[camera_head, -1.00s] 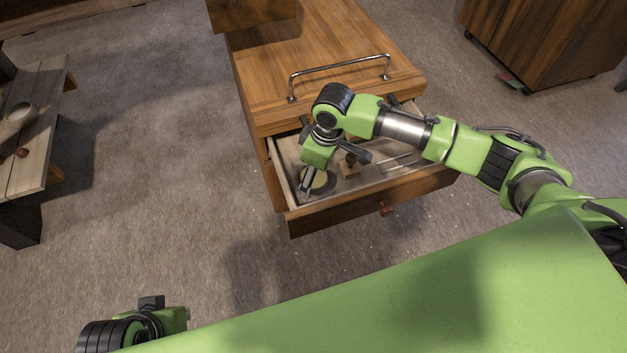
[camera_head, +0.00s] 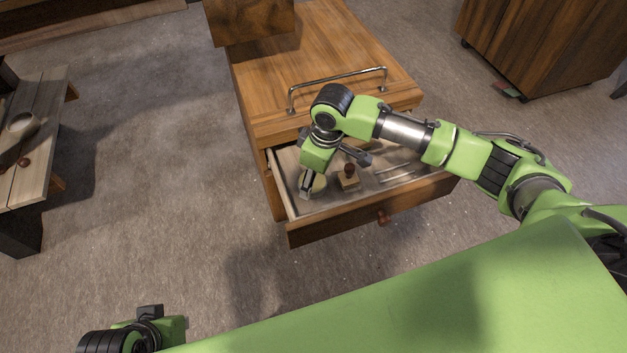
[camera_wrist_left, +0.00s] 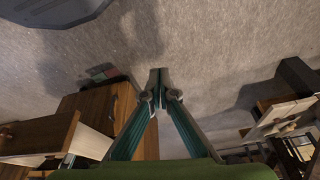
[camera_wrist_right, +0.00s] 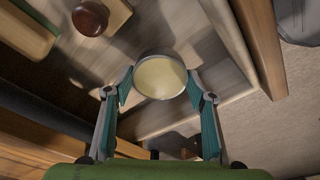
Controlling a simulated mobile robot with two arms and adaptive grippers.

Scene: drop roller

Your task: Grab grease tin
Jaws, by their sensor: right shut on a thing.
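The grease tin (camera_wrist_right: 160,77) is a round, shallow tin with a pale yellowish top. In the right wrist view it sits between the fingertips of my right gripper (camera_wrist_right: 160,88), which is shut on it from both sides. In the head view the tin (camera_head: 319,184) is partly hidden by my right gripper (camera_head: 308,187), at the left end of the open drawer (camera_head: 345,217). I cannot tell whether it touches the drawer floor. My left gripper (camera_wrist_left: 158,80) is shut and empty, with its fingertips together, away from the drawer.
A wooden stamp with a dark red knob (camera_head: 349,172) stands beside the tin in the drawer. Thin metal rods (camera_head: 397,172) lie further right. The cabinet top (camera_head: 320,60) carries a metal rail (camera_head: 338,82). A bench (camera_head: 30,150) stands at the left; the floor between is clear.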

